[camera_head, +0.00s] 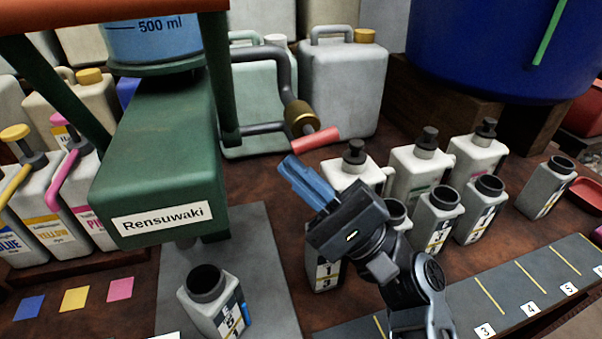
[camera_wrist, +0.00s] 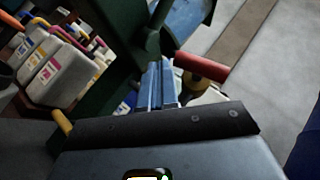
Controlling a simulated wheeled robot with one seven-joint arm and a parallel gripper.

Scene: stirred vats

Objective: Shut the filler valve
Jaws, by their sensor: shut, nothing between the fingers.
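The green filler (camera_head: 155,165) labelled Rensuwaki stands at left, with a blue vessel marked 500 ml above it. A brass valve body (camera_head: 301,119) sits on its dark pipe, with a red handle (camera_head: 316,140) beside it. The red handle also shows in the wrist view (camera_wrist: 202,67), just right of my fingers. My gripper (camera_head: 288,166) has its blue fingers shut and empty, just below and left of the handle. The handle and fingers look close but apart. I cannot tell whether the valve is open or shut. An open bottle (camera_head: 212,302) stands below the filler on a grey mat.
Several white bottles (camera_head: 420,165) stand to the right of my gripper, some capped. Large jerrycans (camera_head: 345,85) stand behind the valve. Dye containers (camera_head: 50,205) are at far left. A numbered dark rack (camera_head: 505,290) lies at front right. A blue vat (camera_head: 490,50) is at back right.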

